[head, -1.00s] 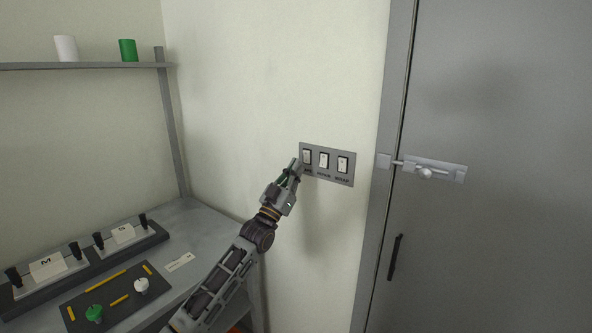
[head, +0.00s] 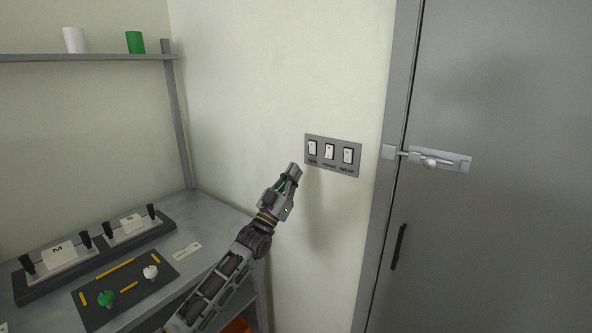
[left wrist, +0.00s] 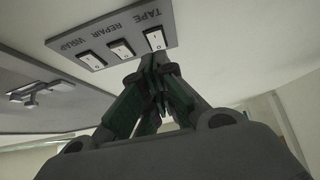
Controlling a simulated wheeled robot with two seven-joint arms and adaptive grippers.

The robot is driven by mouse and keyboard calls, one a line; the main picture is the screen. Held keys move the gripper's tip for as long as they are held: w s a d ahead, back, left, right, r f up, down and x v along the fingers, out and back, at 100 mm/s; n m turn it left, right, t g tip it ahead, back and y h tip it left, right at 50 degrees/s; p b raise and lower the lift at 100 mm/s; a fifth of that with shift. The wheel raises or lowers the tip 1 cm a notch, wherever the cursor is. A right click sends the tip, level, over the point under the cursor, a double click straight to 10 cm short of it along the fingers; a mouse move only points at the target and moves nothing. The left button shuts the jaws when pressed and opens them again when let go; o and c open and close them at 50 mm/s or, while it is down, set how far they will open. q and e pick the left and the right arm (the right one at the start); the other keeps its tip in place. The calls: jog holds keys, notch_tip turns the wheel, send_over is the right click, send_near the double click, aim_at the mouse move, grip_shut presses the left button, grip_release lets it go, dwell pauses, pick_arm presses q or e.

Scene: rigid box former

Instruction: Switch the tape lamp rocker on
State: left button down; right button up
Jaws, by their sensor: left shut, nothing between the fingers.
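The grey switch plate (head: 357,173) on the wall carries three white rockers in black frames. The tape rocker (head: 312,148) is the left one in the head view; in the left wrist view it (left wrist: 155,40) is on the right, under the word TAPE. Which way it is pressed I cannot tell for sure. My left gripper (head: 295,169) is shut and empty, just below and left of the plate. In the left wrist view its fingertips (left wrist: 155,62) are close below the tape rocker, apparently apart from it. My right gripper is in neither view.
The repair rocker (head: 329,152) and wrap rocker (head: 348,155) sit beside the tape rocker. A grey door with a slide bolt (head: 430,161) stands to the right. A bench (head: 205,224) with blocks and knobs is at lower left, under a shelf (head: 90,57). The wall around the plate is clear.

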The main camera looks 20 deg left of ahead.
pick_arm(q)
jog(key=s+a+f, duration=0.1)
jog(key=s+f, duration=0.2)
jog(key=f, duration=0.2)
jog(key=shift+s+a+b, duration=0.15)
jog(key=shift+s+b, duration=0.15)
jog(key=shift+b, duration=0.1)
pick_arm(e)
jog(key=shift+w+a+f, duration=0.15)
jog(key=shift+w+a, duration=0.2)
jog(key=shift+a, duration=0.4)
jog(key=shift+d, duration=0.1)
